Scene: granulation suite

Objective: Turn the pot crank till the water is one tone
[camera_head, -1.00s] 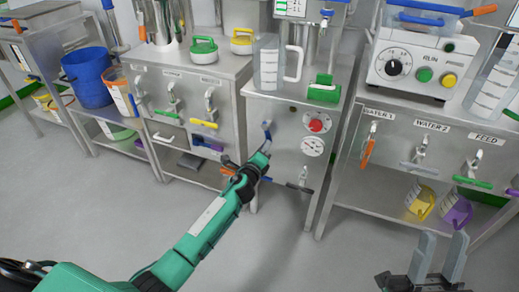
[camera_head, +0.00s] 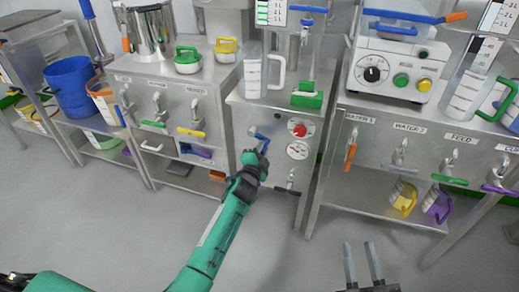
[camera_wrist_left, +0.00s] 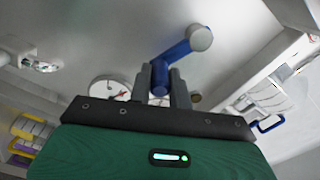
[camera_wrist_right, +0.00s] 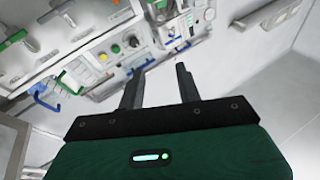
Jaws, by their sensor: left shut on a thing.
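The blue crank (camera_head: 262,138) sits on the front of the middle steel cabinet, left of a red knob. My left gripper (camera_head: 257,158) is shut on the crank's handle. In the left wrist view the blue crank (camera_wrist_left: 178,51) runs from a pale round hub at upper right down to the handle between the fingers (camera_wrist_left: 164,86). My right gripper (camera_head: 364,262) is open and empty low over the floor. It is also open in the right wrist view (camera_wrist_right: 159,86). No water can be made out inside the cabinet.
The red knob (camera_head: 299,130) and a round gauge (camera_head: 297,150) are right of the crank, a tap (camera_head: 288,184) below. The floor (camera_head: 110,215) in front is clear.

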